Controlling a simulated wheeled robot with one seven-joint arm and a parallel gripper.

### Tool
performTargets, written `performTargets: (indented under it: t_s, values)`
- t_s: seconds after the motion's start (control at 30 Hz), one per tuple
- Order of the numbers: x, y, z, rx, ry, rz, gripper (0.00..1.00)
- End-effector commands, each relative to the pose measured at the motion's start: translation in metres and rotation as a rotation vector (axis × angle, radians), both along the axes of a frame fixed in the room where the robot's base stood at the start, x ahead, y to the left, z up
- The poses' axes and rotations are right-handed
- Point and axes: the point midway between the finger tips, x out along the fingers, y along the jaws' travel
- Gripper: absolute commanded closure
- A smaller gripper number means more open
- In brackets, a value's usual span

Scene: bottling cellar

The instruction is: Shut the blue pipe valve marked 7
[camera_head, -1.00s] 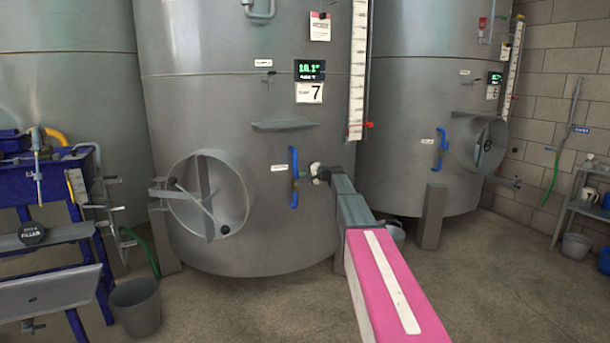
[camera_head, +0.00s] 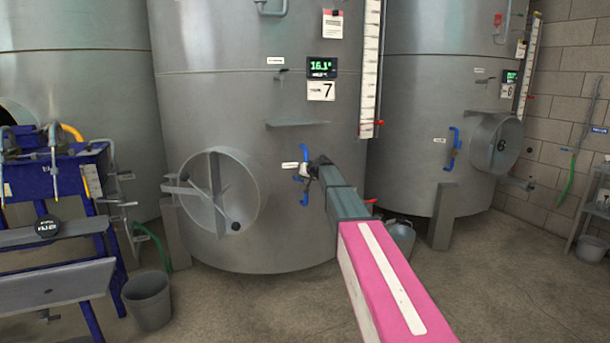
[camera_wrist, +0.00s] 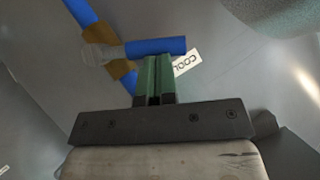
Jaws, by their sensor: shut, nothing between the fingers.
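The tank marked 7 (camera_head: 322,92) carries a blue pipe (camera_head: 304,200) low on its front, beside a small white label (camera_head: 290,165). In the wrist view the pipe (camera_wrist: 85,12) runs diagonally through brass-coloured fittings. A blue lever handle (camera_wrist: 158,47) points right from the valve, at a steep angle to the pipe. My gripper (camera_head: 312,168) is at the pipe in the head view and hides part of the valve. In the wrist view my green fingers (camera_wrist: 154,72) are shut and empty, their tips at the handle's lower edge; I cannot tell whether they touch. The label reads COOL, partly hidden (camera_wrist: 186,62).
A round hatch (camera_head: 212,190) with a spoked handle juts out left of the valve. The tank marked 6 (camera_head: 420,120) has a similar blue pipe (camera_head: 452,150). A grey bucket (camera_head: 148,300) and a blue-framed filler (camera_head: 85,230) stand left. Floor in front is clear.

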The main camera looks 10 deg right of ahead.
Motion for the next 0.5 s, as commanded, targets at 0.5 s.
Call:
performTargets:
  t_s: [0.5]
  values:
    - [-0.005,0.017,-0.024,-0.325,-0.103,0.002,1.0]
